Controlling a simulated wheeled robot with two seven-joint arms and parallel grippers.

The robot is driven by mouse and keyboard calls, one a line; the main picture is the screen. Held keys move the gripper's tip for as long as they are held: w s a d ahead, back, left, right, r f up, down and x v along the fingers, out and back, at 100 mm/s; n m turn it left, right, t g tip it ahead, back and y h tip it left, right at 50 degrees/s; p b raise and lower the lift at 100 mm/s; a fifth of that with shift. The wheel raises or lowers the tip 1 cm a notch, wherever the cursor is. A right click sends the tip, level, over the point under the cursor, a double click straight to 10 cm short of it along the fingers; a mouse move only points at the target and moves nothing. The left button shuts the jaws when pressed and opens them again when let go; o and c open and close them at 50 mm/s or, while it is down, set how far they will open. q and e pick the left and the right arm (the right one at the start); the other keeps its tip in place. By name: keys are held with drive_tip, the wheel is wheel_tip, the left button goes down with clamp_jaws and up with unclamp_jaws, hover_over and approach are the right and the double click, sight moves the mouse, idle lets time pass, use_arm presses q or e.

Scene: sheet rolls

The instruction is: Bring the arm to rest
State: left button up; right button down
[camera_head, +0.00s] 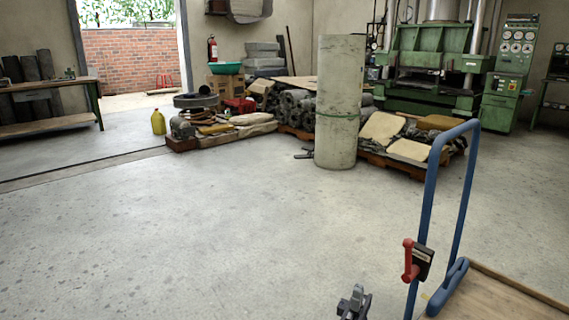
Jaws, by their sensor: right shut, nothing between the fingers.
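My right gripper (353,302) shows at the bottom edge, right of centre. It is dark grey, shut and empty, above bare floor and apart from other things. Most of its arm is out of the picture. My left gripper is not in view. A tall pale sheet roll (336,115) stands upright on the floor farther back, with a green band around its middle. My right gripper is well in front of it and not touching it.
A cart with a blue handle (427,200), red lever (409,260) and wooden deck (505,295) stands just right of my right gripper. Loaded pallets (408,165) lie behind the roll. A green press (430,65) stands at the back. The floor (170,240) at left is clear.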

drive_tip(key=s+a+r+m+t+y, duration=0.3)
drive_tip(key=s+a+r+m+t, duration=0.4)
drive_tip(key=m+t, duration=0.4)
drive_tip(key=s+a+t+h, duration=0.7)
drive_tip(key=s, duration=0.2)
drive_tip(key=s+d+f+m+t+h+p, duration=0.1)
drive_tip(key=s+d+t+h, duration=0.5)
drive_tip(key=d+t, duration=0.25)
drive_tip(key=s+d+f+t+h+p, duration=0.1)
drive_tip(key=s+d+t+h, duration=0.4)
drive_tip(key=s+d+t, duration=0.3)
wheel_tip(320, 180, up, 38)
drive_tip(key=w+d+p, duration=0.1)
drive_tip(key=p, duration=3.7)
drive_tip(key=shift+d, duration=0.15)
